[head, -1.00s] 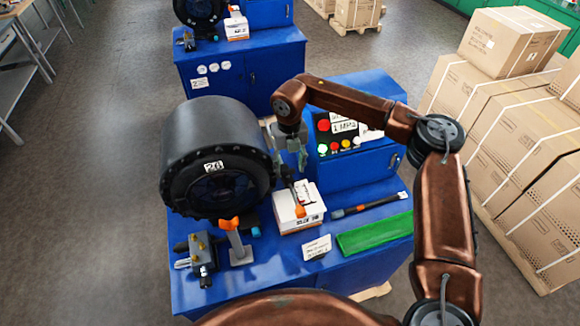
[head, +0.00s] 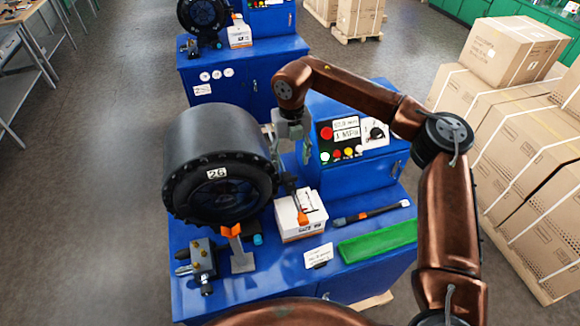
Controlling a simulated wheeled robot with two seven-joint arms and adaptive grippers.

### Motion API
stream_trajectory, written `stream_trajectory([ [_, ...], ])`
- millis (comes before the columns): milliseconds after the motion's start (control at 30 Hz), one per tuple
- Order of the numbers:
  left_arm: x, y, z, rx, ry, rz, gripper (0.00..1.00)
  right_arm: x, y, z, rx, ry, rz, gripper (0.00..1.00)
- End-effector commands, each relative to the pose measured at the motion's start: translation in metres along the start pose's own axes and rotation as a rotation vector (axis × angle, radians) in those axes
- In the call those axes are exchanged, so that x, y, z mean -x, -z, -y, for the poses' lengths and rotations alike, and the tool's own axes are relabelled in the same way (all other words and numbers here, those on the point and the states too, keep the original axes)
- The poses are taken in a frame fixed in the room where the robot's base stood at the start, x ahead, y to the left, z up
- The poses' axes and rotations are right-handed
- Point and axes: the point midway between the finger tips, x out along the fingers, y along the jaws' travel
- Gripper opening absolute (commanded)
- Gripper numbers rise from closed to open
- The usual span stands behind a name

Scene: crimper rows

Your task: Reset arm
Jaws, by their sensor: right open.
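My right arm, copper-brown, comes in from the lower right and arches over the blue bench. My right gripper (head: 298,150) hangs from its end, pointing down, open and apparently empty. It is between the black crimper drum (head: 217,165) marked 26 and the control panel (head: 350,138), above a white box (head: 299,217). The box holds an item with an orange part. Part of the gripper is hard to make out against the bench. My left gripper is not in view.
On the blue bench (head: 380,275) are a green mat (head: 378,241), a dark rod with an orange band (head: 370,213), a white card (head: 319,256) and a metal valve block (head: 202,258). Stacked cartons (head: 500,130) stand at the right. A second crimper bench (head: 230,68) stands behind.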

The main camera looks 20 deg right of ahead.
Motion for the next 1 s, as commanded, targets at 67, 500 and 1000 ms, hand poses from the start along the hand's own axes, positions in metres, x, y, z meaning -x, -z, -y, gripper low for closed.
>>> stream_trajectory([
  [67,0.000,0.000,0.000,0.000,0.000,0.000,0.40,0.005,0.000,0.001,-0.001,0.000,0.000,0.54],
  [500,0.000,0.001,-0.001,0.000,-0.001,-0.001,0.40,0.007,0.000,0.001,0.000,0.002,-0.002,0.54],
  [1000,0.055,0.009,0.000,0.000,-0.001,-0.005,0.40,0.065,0.000,0.001,-0.001,0.002,0.003,0.54],
])
